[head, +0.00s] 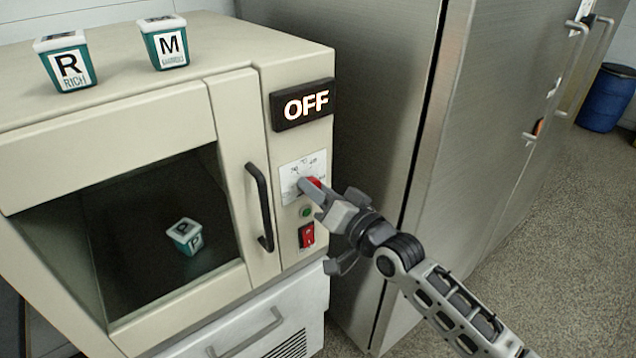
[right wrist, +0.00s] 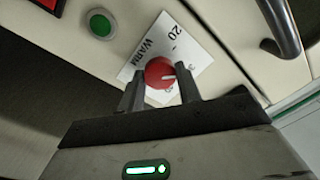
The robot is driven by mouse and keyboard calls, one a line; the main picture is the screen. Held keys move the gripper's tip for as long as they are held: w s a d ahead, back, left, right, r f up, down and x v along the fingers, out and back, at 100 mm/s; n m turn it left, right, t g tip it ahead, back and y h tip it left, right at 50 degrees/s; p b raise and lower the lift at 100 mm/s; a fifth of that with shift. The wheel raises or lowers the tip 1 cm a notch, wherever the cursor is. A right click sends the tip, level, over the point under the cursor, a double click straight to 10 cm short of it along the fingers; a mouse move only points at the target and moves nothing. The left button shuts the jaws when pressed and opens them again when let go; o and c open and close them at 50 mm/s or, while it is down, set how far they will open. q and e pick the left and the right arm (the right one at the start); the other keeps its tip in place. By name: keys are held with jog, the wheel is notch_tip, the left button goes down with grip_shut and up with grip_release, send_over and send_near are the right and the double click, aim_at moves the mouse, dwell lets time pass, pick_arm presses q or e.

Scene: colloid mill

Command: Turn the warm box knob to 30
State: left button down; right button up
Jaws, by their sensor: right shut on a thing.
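The warm box (head: 295,58) is a cream cabinet with a window and a lit display (head: 303,104) that reads OFF. Its red round knob (head: 313,183) sits on a white dial plate (head: 291,178) on the right front panel. In the right wrist view the red knob (right wrist: 160,73) sits between the two fingers of my right gripper (right wrist: 160,92), which is shut on it. The plate (right wrist: 186,42) shows "20" and "WARM" there; other numbers are partly hidden. In the head view my right gripper (head: 309,188) reaches the knob from the right. My left gripper is not in view.
A green button (head: 306,211) and a red switch (head: 306,235) sit below the knob. A black door handle (head: 260,207) stands just left. Two tubs (head: 66,62) (head: 164,43) stand on top; another (head: 185,236) is inside. A steel cabinet (head: 500,120) stands at right.

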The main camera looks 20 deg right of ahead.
jog(key=shift+m+p, duration=0.35)
jog(key=shift+m, duration=0.85)
jog(key=o, duration=1)
jog(key=shift+c, duration=0.2)
jog(key=shift+s, duration=0.15)
jog(key=b+v, duration=0.2)
jog(key=v, duration=1.3)
jog(key=shift+s, duration=0.35)
jog(key=shift+d+f, duration=0.1)
jog(key=shift+f, duration=0.1)
